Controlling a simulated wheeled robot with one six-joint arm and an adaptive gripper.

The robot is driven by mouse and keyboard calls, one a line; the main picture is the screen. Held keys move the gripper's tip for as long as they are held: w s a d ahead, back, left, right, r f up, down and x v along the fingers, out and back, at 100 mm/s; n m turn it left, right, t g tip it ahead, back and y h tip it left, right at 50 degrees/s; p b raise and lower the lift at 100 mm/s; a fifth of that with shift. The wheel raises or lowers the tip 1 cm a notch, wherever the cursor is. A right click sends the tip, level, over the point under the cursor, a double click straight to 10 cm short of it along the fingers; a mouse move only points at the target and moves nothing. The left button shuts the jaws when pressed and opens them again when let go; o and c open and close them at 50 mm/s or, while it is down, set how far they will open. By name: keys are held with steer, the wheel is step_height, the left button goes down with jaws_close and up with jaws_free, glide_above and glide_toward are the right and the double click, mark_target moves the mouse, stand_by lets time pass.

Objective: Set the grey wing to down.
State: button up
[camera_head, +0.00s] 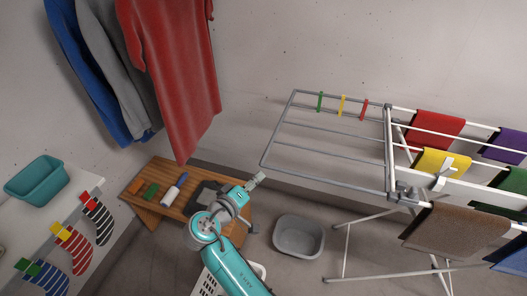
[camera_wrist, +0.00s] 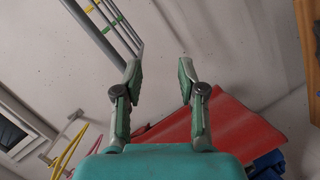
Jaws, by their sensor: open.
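The grey wing (camera_head: 277,128) is a thin-barred frame extending left from the white drying rack (camera_head: 407,148), roughly level, in the head view. Green, yellow and red clips sit on its far bar. My gripper (camera_head: 258,179) is just below and left of the wing's near left corner, apart from it as far as I can tell. In the wrist view my gripper (camera_wrist: 158,72) has its two fingers spread and empty. Grey bars of the wing (camera_wrist: 95,40) show at the upper left there, outside the fingers.
Coloured cloths hang on the rack, with a brown towel (camera_head: 437,232) in front. A grey tub (camera_head: 299,236) stands on the floor below the wing. A wooden bench (camera_head: 172,200) is beside my arm. A red shirt (camera_head: 178,75) hangs at the upper left. Air left of the wing looks clear.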

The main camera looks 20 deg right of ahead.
steer(key=m+h, duration=0.1)
steer(key=m, duration=0.1)
glide_toward(267, 151)
steer(key=shift+g, duration=0.4)
steer(key=x, duration=1)
steer(key=shift+w+f, duration=0.1)
steer(key=shift+w, duration=0.15)
jaws_close()
